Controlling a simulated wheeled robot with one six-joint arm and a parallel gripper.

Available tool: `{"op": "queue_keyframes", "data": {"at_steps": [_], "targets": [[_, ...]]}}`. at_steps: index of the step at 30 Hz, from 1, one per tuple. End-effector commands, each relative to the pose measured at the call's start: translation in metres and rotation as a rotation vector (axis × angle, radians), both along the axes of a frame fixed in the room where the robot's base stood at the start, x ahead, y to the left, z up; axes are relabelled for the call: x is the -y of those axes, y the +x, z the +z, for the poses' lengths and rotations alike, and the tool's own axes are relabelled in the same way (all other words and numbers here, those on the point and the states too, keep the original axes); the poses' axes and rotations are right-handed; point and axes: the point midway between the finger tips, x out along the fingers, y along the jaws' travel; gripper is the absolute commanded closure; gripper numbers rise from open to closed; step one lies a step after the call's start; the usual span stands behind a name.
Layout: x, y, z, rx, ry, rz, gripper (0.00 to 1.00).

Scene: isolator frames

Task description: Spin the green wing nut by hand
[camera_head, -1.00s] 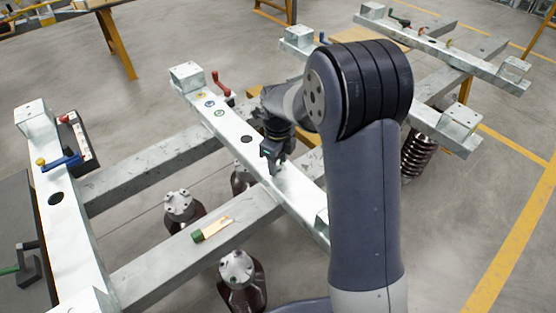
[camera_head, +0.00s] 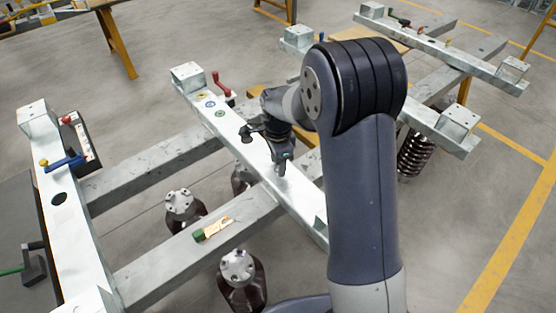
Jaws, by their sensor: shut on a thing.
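My gripper (camera_head: 281,168) points down at the top face of the middle pale metal beam (camera_head: 262,160), right of the beam's centre hole. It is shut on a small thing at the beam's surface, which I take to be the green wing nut. The fingers cover it, and its wings and thread cannot be made out. A dark part of my gripper sticks out to the left over the beam and covers the hole.
A red-handled crank (camera_head: 221,84) stands near the beam's far end, beside coloured round marks. A green-ended wooden piece (camera_head: 213,229) lies on the lower crossbar. Another beam at left carries a blue handle (camera_head: 66,161).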

Motion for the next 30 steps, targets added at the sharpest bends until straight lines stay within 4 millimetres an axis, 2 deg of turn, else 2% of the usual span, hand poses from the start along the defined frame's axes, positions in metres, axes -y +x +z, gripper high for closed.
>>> {"op": "queue_keyframes", "data": {"at_steps": [30], "targets": [[0.0000,0.0001,0.0001,0.000,0.000,0.966,0.79]]}}
